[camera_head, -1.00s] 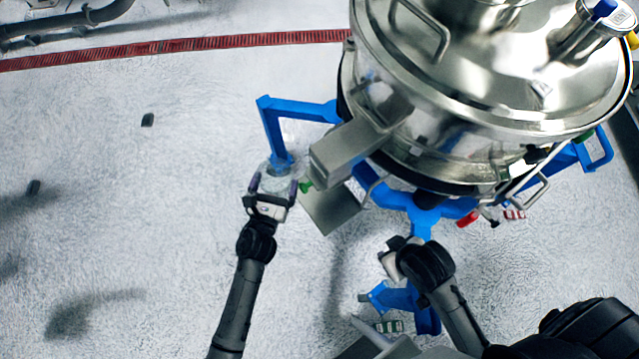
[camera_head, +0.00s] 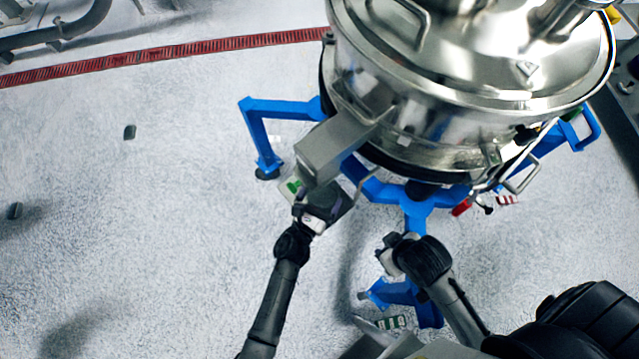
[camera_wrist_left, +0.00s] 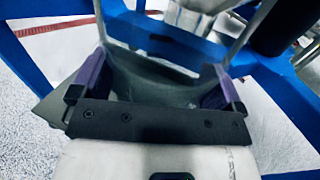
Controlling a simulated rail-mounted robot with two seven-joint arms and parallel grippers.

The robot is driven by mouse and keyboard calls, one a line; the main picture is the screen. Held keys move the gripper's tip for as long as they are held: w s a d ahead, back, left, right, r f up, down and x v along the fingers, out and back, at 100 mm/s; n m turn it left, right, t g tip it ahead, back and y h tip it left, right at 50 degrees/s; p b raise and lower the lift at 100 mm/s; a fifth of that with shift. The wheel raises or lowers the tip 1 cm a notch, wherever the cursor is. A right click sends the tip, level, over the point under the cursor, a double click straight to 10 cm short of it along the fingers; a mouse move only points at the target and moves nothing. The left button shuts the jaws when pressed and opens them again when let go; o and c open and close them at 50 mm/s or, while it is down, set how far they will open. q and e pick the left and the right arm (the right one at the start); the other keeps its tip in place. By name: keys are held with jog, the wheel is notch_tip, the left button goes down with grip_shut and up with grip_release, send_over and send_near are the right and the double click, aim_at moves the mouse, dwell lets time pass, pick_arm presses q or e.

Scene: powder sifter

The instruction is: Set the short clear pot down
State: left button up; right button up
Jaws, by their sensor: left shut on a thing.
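My left gripper (camera_head: 308,205) is at the lower left of the sifter, just below the end of its slanted metal chute (camera_head: 335,145). In the left wrist view, its purple finger pads (camera_wrist_left: 157,85) stand on either side of the clear pot (camera_wrist_left: 150,70), which looks grey and see-through. The gripper is shut on the pot. In the head view the pot is mostly hidden by the chute and gripper. A flat grey plate (camera_head: 345,202) lies under the chute end, beside the gripper. Whether the pot touches it cannot be told. My right gripper (camera_head: 388,258) is near the blue frame; its jaws are unclear.
The large steel sifter (camera_head: 460,90) stands on a blue frame (camera_head: 268,135), whose leg stands close to the left gripper. A red floor strip (camera_head: 170,53) runs behind. The speckled floor (camera_head: 150,230) at left is mostly clear.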

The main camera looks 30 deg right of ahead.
pick_arm(q)
jog(key=shift+f, duration=0.7)
jog(key=shift+f, duration=0.1)
jog(key=shift+f+b, duration=0.1)
jog(key=shift+b, duration=0.3)
jog(key=o, duration=0.7)
jog(key=shift+c, duration=0.2)
jog(key=shift+r+p, duration=0.35)
jog(key=shift+p, duration=0.05)
jog(key=shift+p+v, duration=0.4)
jog(key=shift+v, duration=2.4)
